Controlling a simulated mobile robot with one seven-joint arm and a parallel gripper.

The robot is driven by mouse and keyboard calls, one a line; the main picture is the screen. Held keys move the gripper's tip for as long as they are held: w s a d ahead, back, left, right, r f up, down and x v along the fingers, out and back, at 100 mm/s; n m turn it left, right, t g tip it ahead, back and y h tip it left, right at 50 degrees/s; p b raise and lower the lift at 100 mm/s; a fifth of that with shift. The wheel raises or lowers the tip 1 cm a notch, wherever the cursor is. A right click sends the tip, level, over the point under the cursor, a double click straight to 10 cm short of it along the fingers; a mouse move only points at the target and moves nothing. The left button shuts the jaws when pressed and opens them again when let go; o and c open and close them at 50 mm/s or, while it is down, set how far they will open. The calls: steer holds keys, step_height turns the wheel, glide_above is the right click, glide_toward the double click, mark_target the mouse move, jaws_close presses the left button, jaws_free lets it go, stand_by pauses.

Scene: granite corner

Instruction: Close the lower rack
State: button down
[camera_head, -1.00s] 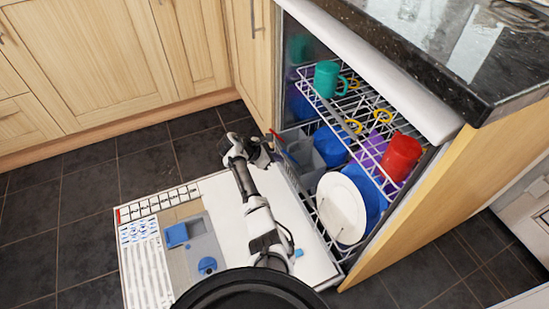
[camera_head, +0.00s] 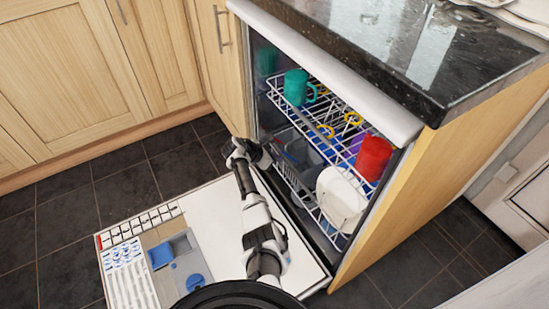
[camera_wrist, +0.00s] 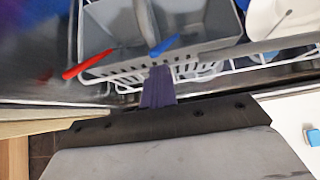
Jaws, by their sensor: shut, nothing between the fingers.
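The lower rack (camera_head: 318,213) is a white wire rack inside the dishwasher, its front edge close to the opening. It holds a white plate (camera_head: 341,197) and a grey cutlery basket (camera_wrist: 190,28) with red and blue handles. My gripper (camera_wrist: 158,85) is shut and empty, its dark fingers at the front of the rack, against or very near the wire below the basket. In the head view my gripper (camera_head: 263,158) is at the rack's left front end, and its fingertips are hard to make out.
The dishwasher door (camera_head: 215,215) lies open and low beneath my arm. The upper rack (camera_head: 335,118) holds a teal mug (camera_head: 297,87) and a red cup (camera_head: 373,157). A granite counter (camera_head: 400,45) overhangs above. Wooden cabinets (camera_head: 70,60) stand at left.

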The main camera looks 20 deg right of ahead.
steer(key=a+f+p+v, duration=0.1)
steer(key=p+v, duration=0.4)
steer(key=v, duration=0.8)
steer(key=shift+s+a+f, duration=0.25)
steer(key=shift+a+f, duration=0.15)
steer(key=shift+f, duration=0.1)
